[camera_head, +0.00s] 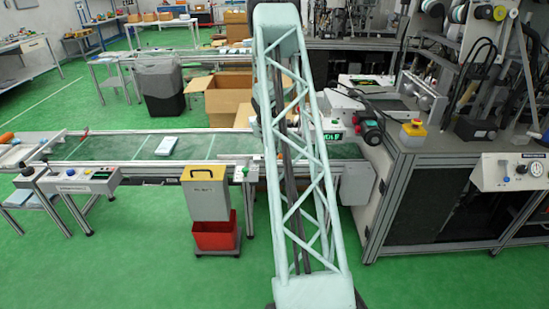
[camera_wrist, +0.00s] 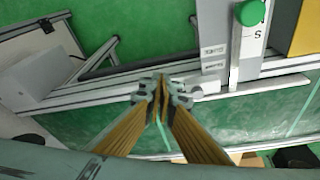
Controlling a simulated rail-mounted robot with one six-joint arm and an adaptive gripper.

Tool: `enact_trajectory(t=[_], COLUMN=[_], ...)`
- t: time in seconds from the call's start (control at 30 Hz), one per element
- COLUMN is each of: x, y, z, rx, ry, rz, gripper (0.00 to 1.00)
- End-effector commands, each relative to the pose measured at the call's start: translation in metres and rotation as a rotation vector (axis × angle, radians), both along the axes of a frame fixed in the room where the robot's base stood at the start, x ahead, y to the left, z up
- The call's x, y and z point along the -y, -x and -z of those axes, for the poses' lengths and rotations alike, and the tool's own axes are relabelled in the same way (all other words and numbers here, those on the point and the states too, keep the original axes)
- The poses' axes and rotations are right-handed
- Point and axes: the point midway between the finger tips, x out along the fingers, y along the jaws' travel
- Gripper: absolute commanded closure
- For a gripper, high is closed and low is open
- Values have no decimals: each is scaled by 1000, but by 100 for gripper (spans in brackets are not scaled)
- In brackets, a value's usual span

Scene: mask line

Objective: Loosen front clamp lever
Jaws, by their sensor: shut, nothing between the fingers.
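My gripper (camera_wrist: 161,82) is shut and empty in the wrist view, with its fingertips over the metal rail (camera_wrist: 100,103) along the conveyor edge. In the head view my own lattice arm hides it. A small grey fitting (camera_wrist: 197,93) sits on the rail just right of the fingertips. I cannot tell whether it is the front clamp lever, and no lever shows clearly.
A green round button (camera_wrist: 249,13) stands on a bracket right of the gripper. A machine bench (camera_head: 420,205) is at right. Green floor at front left is open.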

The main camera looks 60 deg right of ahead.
Motion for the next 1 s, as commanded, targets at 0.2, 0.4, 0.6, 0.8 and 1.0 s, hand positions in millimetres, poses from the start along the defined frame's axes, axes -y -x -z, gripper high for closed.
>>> enact_trajectory(t=[0.2,0.4,0.6,0.8,1.0], x=[-14,-24,-32,-40,-45], y=[1,3,3,5,5], z=[-1,-25,-53,-77,-93], rx=[0,1,2,1,-1], ry=[0,1,2,0,0], rz=[-2,-2,-2,-1,-2], gripper=[100,100,100,100,100])
